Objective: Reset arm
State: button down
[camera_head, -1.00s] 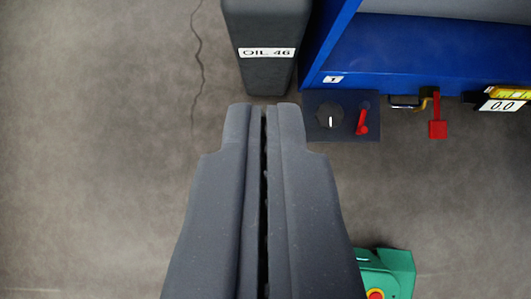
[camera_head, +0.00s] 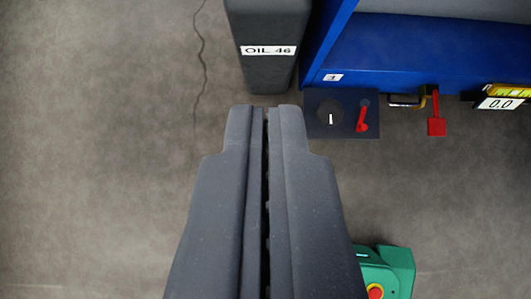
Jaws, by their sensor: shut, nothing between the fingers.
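My gripper (camera_head: 264,108) points up the picture in the head camera view, its two dark grey fingers side by side with only a thin dark seam between them. It is shut and holds nothing. Its tips appear just below the dark oil container and left of the dark control panel; I cannot tell the distance in depth.
A dark container (camera_head: 270,75) labelled "OIL 46" stands at top. A green unit (camera_head: 395,262) is at lower right. Left floor is clear.

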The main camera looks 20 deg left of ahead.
jog(key=w+d+r+t+y, duration=0.1)
jog(key=w+r, duration=0.4)
jog(key=r, duration=0.7)
jog(key=w+d+r+t+y, duration=0.1)
jog(key=w+r, duration=0.4)
jog(key=r, duration=0.7)
jog(key=d+r+m+t+h, duration=0.1)
jog(key=d+r, duration=0.4)
jog(key=r, duration=0.5)
jog(key=d+r+t, duration=0.1)
jog(key=d+r, duration=0.3)
jog(key=r, duration=0.6)
jog(key=s+d+r+t, duration=0.1)
jog(key=s+d+r, duration=0.2)
jog(key=r, duration=0.4)
jog(key=s+d+r+t+h, duration=0.1)
jog(key=s+d+r, duration=0.2)
jog(key=d+r, duration=0.2)
jog(key=s+d+r+t+h, duration=0.1)
jog(key=s+d+r, duration=0.3)
jog(key=r, duration=0.5)
jog(key=shift+d+m+p, duration=0.3)
jog(key=shift+d+p, duration=0.15)
jog(key=shift+d, duration=0.1)
